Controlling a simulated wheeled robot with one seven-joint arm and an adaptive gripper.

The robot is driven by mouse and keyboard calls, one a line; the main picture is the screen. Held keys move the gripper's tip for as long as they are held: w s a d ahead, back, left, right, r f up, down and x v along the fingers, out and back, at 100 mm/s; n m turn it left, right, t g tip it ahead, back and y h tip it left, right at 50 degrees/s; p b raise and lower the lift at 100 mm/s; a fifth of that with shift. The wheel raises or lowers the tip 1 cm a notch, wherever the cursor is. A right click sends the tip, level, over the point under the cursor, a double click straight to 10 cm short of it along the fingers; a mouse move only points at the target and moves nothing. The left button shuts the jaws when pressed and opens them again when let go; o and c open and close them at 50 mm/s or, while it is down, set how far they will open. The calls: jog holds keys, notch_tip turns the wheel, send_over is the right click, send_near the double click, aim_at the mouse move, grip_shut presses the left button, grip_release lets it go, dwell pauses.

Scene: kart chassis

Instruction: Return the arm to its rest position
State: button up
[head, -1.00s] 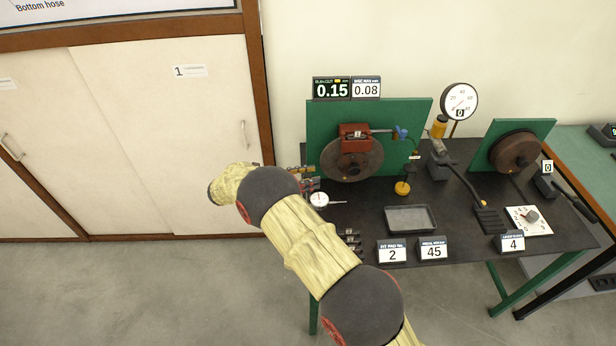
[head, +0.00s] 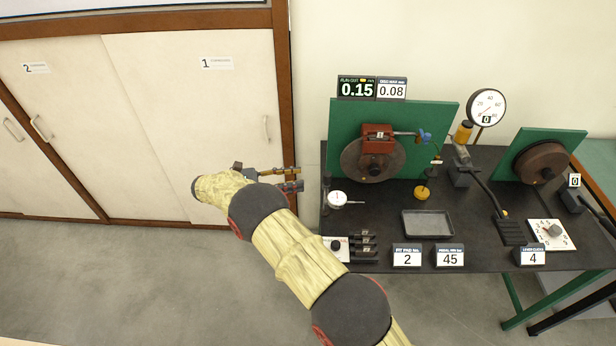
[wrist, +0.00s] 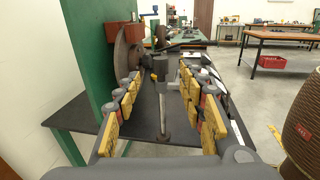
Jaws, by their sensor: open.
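My arm (head: 288,252) reaches up from the bottom of the head view, in a pale yellow sleeve with dark round joints. My gripper (head: 292,178) is at the left end of the black workbench (head: 385,225). In the wrist view my gripper (wrist: 168,100) has its yellow-padded fingers wide apart. No held object shows between them. Behind the gap, the bench top and a lever or pedal assembly on it are in view. The rest position itself is not marked in any view.
A green panel with a brake disc (head: 372,160) and red caliper stands on the bench. A dial indicator (head: 338,198), grey tray (head: 427,222) and pressure gauge (head: 487,107) are also there. Cabinets (head: 190,120) stand left. Floor (head: 130,280) before them is clear.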

jog(key=shift+a, duration=0.6)
notch_tip(320, 180, down, 9)
jog(key=s+d+y, duration=0.1)
jog(key=s+y, duration=0.1)
jog(key=y, duration=0.1)
jog(key=s+d+f+m+g+y, duration=0.1)
jog(key=s+d+m+g+y, duration=0.1)
jog(key=s+m+y, duration=0.3)
jog(key=s+d+r+m+t+y, duration=0.3)
jog(key=s+d+r+m+y, duration=0.2)
jog(key=s+r, duration=0.9)
jog(key=s+d+r+m+t+y, duration=0.3)
jog(key=s+d+r+m+y, duration=0.2)
jog(key=s+d+r+m, duration=0.4)
jog(key=s+d+r, duration=0.3)
jog(key=s+r, duration=0.2)
jog(key=r, duration=0.1)
jog(key=shift+s+d+r, duration=0.15)
jog(key=shift+s+d, duration=0.15)
jog(key=shift+s, duration=0.1)
